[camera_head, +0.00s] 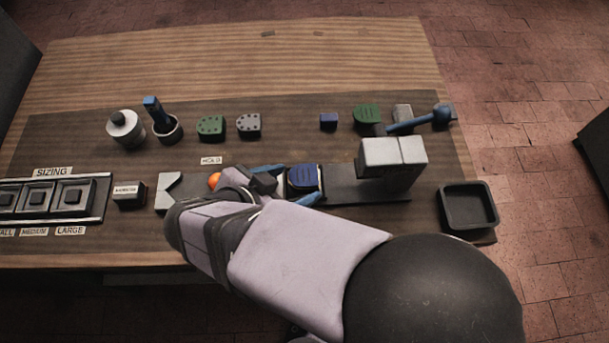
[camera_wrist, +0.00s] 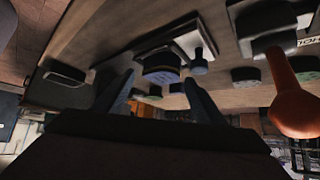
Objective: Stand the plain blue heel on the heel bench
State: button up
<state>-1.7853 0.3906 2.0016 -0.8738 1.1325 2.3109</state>
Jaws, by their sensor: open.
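A dark blue heel with fine lines on top (camera_head: 303,176) sits on the long flat base of the press (camera_head: 345,188). It also shows in the wrist view (camera_wrist: 162,68), upper middle, between the lines of my fingers. My gripper (camera_head: 288,185) is open, with one blue finger on each side near this heel. I cannot tell whether either finger touches it. A smaller plain blue block (camera_head: 328,120) lies on the dark mat behind the base. I cannot tell which part is named the heel bench. My arm and wrist hide part of the base.
The pale press block (camera_head: 392,155) and blue lever (camera_head: 415,121) stand right of the heel. A black tray (camera_head: 468,208) is at the right edge. Green heels (camera_head: 211,127) (camera_head: 367,114) and a dotted grey heel (camera_head: 248,125) line the back. An orange knob (camera_head: 214,180) is at left.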

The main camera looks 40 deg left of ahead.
aim_at(303, 178)
jog(key=shift+p+x, duration=0.5)
jog(key=shift+x, duration=1.6)
jog(key=shift+w+a+r, duration=0.1)
jog(key=shift+a+r, duration=0.05)
jog(key=c, duration=0.9)
jog(key=shift+c, duration=0.2)
notch_tip(303, 178, up, 10)
jog(key=b, duration=0.1)
